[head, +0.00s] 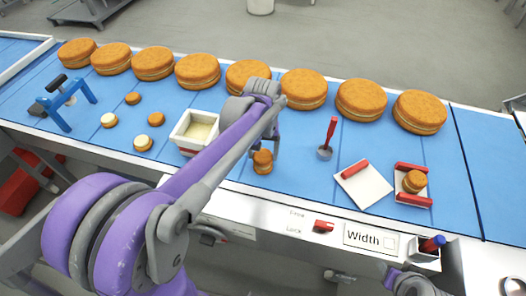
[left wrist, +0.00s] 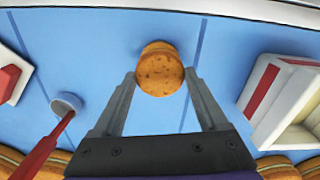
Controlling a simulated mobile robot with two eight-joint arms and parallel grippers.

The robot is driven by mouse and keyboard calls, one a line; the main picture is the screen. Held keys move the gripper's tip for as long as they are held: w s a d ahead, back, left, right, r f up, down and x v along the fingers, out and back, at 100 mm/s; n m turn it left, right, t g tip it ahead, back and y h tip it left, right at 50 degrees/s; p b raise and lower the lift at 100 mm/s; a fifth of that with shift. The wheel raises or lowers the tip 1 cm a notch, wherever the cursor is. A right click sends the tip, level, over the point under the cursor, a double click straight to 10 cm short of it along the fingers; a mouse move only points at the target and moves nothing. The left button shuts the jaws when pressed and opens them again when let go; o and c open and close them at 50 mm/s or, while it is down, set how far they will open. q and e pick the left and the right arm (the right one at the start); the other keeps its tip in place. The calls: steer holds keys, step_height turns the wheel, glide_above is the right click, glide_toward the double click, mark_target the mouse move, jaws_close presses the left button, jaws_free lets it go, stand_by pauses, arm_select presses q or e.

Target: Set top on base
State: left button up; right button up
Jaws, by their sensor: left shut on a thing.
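My left gripper (head: 264,150) is shut on a small orange-brown round top (left wrist: 160,74), low over the blue belt at the front middle. Another round edge, seemingly a base (head: 263,168), shows just under the top; whether the two touch I cannot tell. In the left wrist view my left gripper (left wrist: 160,76) has a finger on each side of the top. Cream-covered bases (head: 143,143) stand on the belt at the left, and a plain small round (head: 133,98) lies behind them.
A white tub (head: 184,140) of cream stands left of the gripper. A red-handled tool (head: 328,140), a white board (head: 362,190) and a tray (head: 402,197) holding a small round (head: 414,181) are at right. Large rounds (head: 304,88) line the back. A blue stand (head: 62,105) is far left.

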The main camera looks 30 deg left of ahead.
arm_select(q)
steer(key=shift+f+b, duration=0.4)
steer(key=shift+f, duration=0.4)
arm_select(e)
steer(key=shift+s+f, duration=0.25)
steer(key=shift+f, duration=0.4)
arm_select(q)
steer(key=o, duration=0.8)
steer(key=shift+r+p, duration=1.65)
steer(key=shift+r, duration=1.9)
arm_select(e)
steer(key=r, duration=0.1)
steer(key=w+r, duration=0.1)
steer(key=r, duration=0.1)
steer(key=w+r, duration=0.1)
steer(key=r, duration=0.1)
steer(key=shift+w, duration=0.2)
steer(key=shift+s, duration=0.1)
